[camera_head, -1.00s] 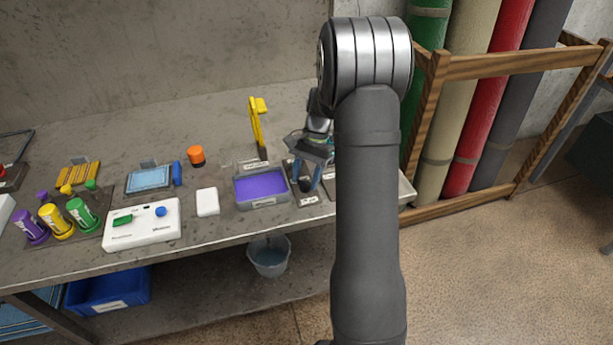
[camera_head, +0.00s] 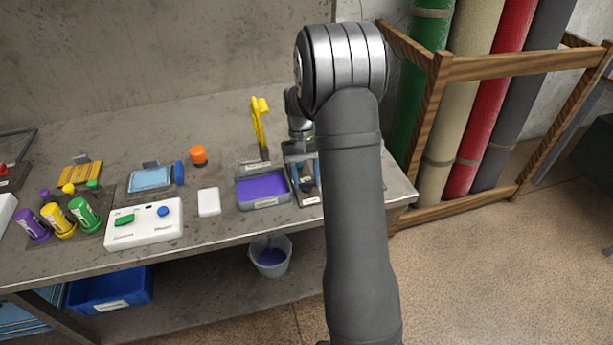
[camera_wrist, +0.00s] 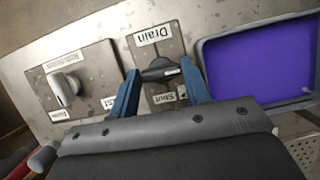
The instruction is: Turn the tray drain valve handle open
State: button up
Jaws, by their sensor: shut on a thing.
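The drain valve handle (camera_wrist: 158,74) is a dark bar on a grey plate, with a "Drain" label on one side and a "Shut" label on the other. My gripper (camera_wrist: 158,67) is shut on it, one blue finger at each end, and the bar lies crosswise between them. In the head view my gripper (camera_head: 304,180) is over this plate, and my arm hides part of it. The tray (camera_head: 265,204) beside it holds purple liquid; its rim also shows in the wrist view (camera_wrist: 204,66). A bucket (camera_head: 269,263) below the bench has purple liquid in it.
Another plate with a pale knob (camera_wrist: 66,88) lies left of the valve in the wrist view. A yellow upright tool (camera_head: 258,125) stands behind the tray. A white block (camera_head: 208,202) and a control box (camera_head: 143,226) are to the left. Rolled rugs (camera_head: 452,100) stand at right.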

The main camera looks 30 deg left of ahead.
jog(key=shift+n, duration=0.3)
dwell(0.4)
jog(key=o, duration=1)
